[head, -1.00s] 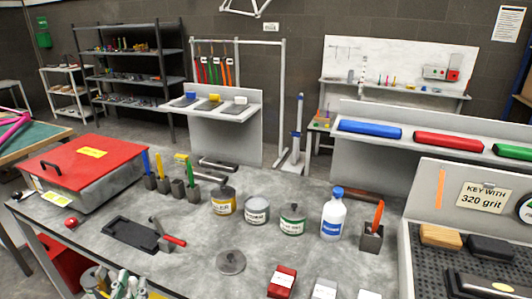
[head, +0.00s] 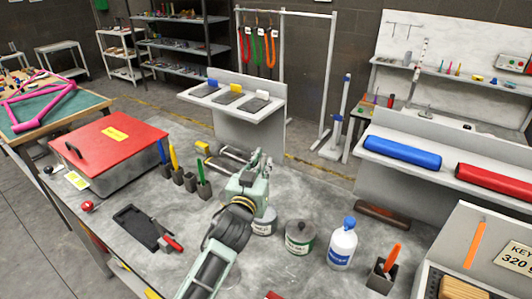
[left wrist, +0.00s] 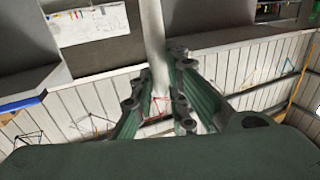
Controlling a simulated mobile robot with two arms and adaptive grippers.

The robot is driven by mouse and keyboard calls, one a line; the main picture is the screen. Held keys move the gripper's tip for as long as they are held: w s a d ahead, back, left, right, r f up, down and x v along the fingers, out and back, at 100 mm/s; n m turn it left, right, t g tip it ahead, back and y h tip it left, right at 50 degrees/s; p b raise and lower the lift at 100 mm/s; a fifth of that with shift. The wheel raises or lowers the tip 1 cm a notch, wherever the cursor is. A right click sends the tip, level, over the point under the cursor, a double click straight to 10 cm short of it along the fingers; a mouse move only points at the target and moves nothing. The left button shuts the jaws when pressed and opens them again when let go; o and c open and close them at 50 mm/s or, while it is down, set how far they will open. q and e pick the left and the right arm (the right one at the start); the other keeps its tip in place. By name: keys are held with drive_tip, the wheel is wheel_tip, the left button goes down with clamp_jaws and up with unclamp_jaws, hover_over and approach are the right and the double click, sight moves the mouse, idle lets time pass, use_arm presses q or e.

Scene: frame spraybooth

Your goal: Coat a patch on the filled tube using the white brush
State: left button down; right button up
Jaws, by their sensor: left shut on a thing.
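My left gripper (head: 258,168) is over the bench, above and behind the grey-labelled can (head: 264,222). In the left wrist view its green fingers are closed around a pale rod (left wrist: 155,40), which looks like the white brush. Its far end leaves the top of the picture. A metallic tube (head: 222,167) lies on the bench just left of the gripper, partly hidden by it. A yellow piece (head: 202,148) is at its left end. I cannot tell whether the brush touches the tube. My right gripper is not in view.
Brush holders with blue, yellow and green brushes (head: 203,172) stand left of the arm; one holder (head: 190,182) is empty. The green-labelled can (head: 300,238), white bottle (head: 342,243) and orange brush (head: 393,258) stand right. A red-lidded box (head: 108,142) sits left.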

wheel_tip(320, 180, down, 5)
drive_tip(key=b, duration=0.5)
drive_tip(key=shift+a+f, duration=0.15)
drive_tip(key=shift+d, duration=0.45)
